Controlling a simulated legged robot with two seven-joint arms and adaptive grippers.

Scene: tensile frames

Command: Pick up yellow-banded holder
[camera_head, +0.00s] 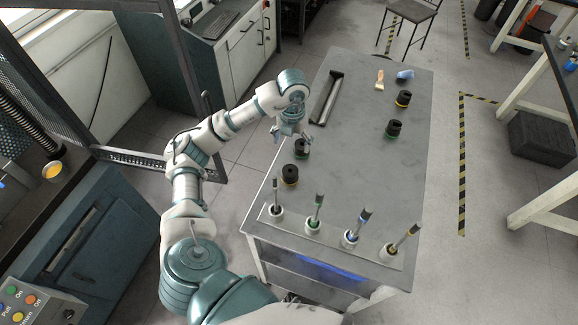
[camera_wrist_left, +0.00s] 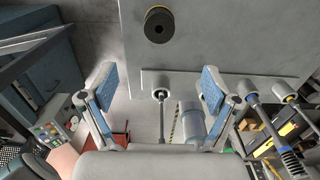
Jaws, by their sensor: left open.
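My left gripper (camera_head: 292,132) is open and empty above the left edge of the grey table. Its two blue-padded fingers stand apart in the left wrist view (camera_wrist_left: 158,88). A black round holder with a yellowish band (camera_head: 290,175) stands on the table, nearer to me than the gripper. A black holder with a yellow ring also shows at the top of the left wrist view (camera_wrist_left: 158,25), beyond the fingertips. Another black holder (camera_head: 302,149) stands just below the gripper, partly covered by it; its band is unclear. A further holder with a yellow-orange band (camera_head: 403,98) stands at the far right.
A green-banded holder (camera_head: 394,128) stands on the right. Several upright tools in white bases, such as the green one (camera_head: 315,211), line the table's near edge. The table's middle is clear.

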